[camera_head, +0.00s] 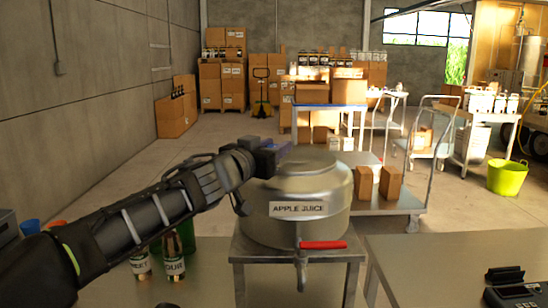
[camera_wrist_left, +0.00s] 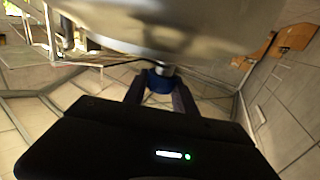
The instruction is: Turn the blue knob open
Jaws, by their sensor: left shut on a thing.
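A round steel tank (camera_head: 300,185) labelled "APPLE JUICE" stands on a metal stand, with a red lever tap (camera_head: 323,245) at its front. The blue knob (camera_wrist_left: 161,83) shows in the left wrist view, below the tank's curved wall (camera_wrist_left: 200,25). My left gripper (camera_wrist_left: 159,92) has one finger on each side of the knob and is shut on it. In the head view my left gripper (camera_head: 262,160) reaches to the tank's back left side. Its fingertips and the knob cannot be made out there. My right gripper is out of view.
Two labelled bottles (camera_head: 172,257) stand on the left table beneath my left arm. A right table (camera_head: 430,262) carries a dark device. Behind the tank are carts (camera_head: 405,203) with boxes, and a yellow-green bucket (camera_head: 507,177) is at right. Open floor lies at back left.

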